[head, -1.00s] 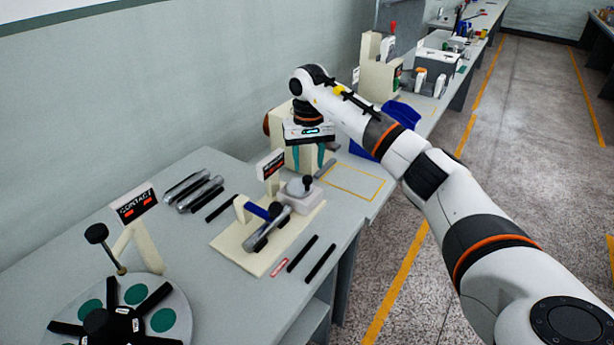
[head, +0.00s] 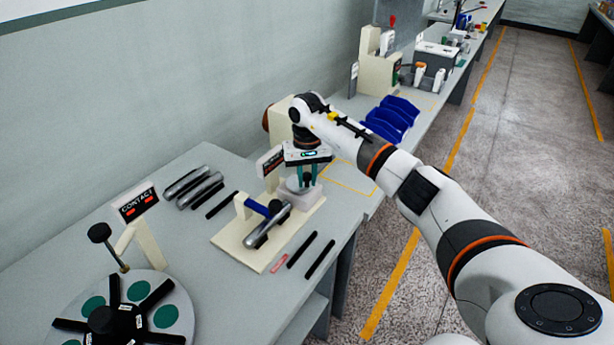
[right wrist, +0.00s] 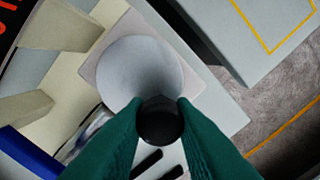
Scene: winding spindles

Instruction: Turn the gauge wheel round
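The gauge wheel (head: 294,186) is a pale grey disc on a light block at the far end of a cream fixture board (head: 232,240). It also shows in the right wrist view (right wrist: 135,65). Its black knob (right wrist: 160,122) stands off-centre on the disc. My right gripper (head: 304,179) points down over the wheel, its teal fingers one on each side of the knob. The fingers look spread; whether they touch the knob is unclear. The gripper hides part of the wheel in the head view. My left gripper is not in view.
A metal cylinder (head: 268,226) lies on the fixture beside a blue part (head: 256,207). A sign (head: 270,160) stands close behind the wheel. Dark rods lie on the bench in front. A round dial with black arms (head: 105,320) is at the near left; blue bins (head: 392,118) are farther back.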

